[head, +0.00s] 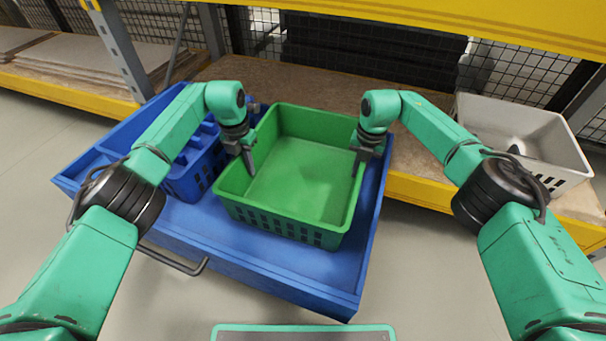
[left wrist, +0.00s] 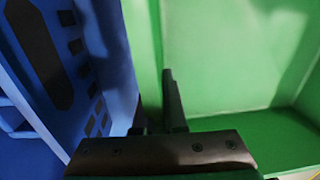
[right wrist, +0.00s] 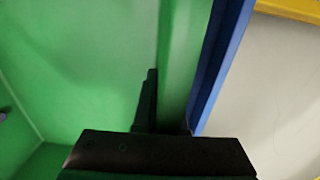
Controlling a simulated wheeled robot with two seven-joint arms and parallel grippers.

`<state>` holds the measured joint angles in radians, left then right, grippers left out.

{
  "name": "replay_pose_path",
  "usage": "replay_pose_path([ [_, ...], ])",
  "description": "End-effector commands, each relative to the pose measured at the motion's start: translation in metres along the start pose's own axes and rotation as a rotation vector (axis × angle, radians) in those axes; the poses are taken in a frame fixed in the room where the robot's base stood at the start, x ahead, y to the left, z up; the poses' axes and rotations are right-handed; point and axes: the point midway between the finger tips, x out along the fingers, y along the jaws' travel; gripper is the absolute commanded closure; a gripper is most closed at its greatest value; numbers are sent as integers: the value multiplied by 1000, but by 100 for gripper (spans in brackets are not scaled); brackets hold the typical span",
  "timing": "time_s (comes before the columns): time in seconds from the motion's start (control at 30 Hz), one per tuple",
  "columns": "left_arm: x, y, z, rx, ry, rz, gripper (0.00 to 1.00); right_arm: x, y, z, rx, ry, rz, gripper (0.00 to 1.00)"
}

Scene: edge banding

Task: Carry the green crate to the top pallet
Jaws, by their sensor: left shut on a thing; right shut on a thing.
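The green crate (head: 300,183) is empty and sits in or just above the blue tray-like cart (head: 255,262) in the middle of the head view. My left gripper (head: 244,160) is shut on the crate's left wall, one finger inside it. The left wrist view shows that green wall (left wrist: 148,60) between the fingers. My right gripper (head: 362,158) is shut on the crate's right wall, and the right wrist view shows that wall (right wrist: 180,70) too. Whether the crate's bottom touches the cart cannot be told. I cannot make out a top pallet.
A blue crate (head: 195,172) stands on the cart, close against the green crate's left side. A grey-white crate (head: 530,135) stands on the shelf at right. A yellow rack beam (head: 480,22) crosses above the brown shelf board (head: 325,90). Flat boards (head: 85,58) lie at far left.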

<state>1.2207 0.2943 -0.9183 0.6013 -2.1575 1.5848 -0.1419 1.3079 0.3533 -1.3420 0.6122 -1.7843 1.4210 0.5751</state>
Motion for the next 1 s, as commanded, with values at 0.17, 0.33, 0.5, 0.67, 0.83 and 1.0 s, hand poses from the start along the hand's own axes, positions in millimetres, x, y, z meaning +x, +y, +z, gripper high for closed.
replay_pose_path([
  [0.17, 0, 1, 0, -1, 0, 1, 100, 0, 0, 0, 1, 0, -1, 100],
  [0.33, -9, 0, 1, 0, -3, 0, 100, -9, 0, 0, 1, -1, 1, 100],
  [0.5, -32, -1, 0, -1, -2, 0, 100, -32, 1, 0, 1, -1, 1, 100],
  [0.67, -52, -2, 0, -1, -2, 1, 100, -51, 2, 0, 1, 0, 1, 100],
  [0.83, -52, -2, 0, -1, -2, 0, 100, -52, 2, 0, 1, 0, 0, 100],
  [1.0, -51, -2, 0, -1, -2, 1, 100, -51, 2, 0, 1, 0, 0, 100],
])
